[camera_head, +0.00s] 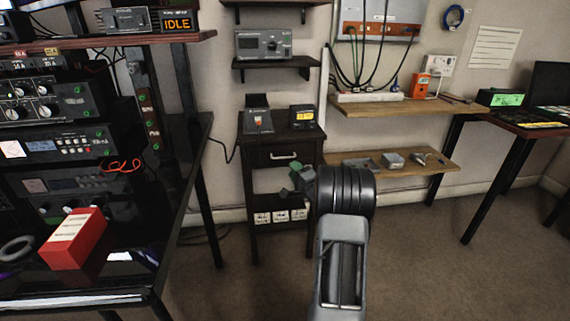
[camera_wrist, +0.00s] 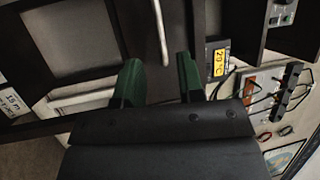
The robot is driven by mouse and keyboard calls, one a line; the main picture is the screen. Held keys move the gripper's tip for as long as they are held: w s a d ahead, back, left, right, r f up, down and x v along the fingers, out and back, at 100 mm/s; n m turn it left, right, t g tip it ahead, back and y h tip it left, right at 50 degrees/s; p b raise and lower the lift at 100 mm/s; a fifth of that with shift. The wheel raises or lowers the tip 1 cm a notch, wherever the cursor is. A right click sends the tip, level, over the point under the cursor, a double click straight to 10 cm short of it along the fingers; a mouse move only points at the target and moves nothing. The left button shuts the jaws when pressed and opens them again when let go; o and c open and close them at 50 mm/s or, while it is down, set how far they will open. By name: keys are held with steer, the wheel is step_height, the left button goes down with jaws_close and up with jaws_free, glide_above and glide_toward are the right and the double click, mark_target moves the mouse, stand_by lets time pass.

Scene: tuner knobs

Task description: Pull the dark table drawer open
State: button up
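The dark table (camera_head: 255,137) stands against the wall in the head view. Its drawer (camera_head: 262,158) looks shut, with a pale bar handle (camera_head: 284,156) across its front. My gripper (camera_head: 297,176) is in front of the table, just below the handle in the picture, and my arm hides part of the table's right side. In the wrist view the two green fingers of my gripper (camera_wrist: 159,75) are spread apart with nothing between them. The handle (camera_wrist: 160,34) shows beyond the fingertips, in line with the gap and apart from them.
A device with an orange switch (camera_head: 258,121) and a yellow-display meter (camera_head: 302,116) stand on the tabletop. A black bench (camera_head: 180,210) with a red box (camera_head: 74,238) is at left. Wooden shelves (camera_head: 400,106) are at right. The floor (camera_head: 430,250) at right is clear.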

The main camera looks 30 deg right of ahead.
steer(key=w+r+b, duration=0.1)
steer(key=w, duration=0.6)
steer(key=shift+w+d+r+b, duration=0.15)
steer(key=shift+b, duration=0.25)
jaws_close()
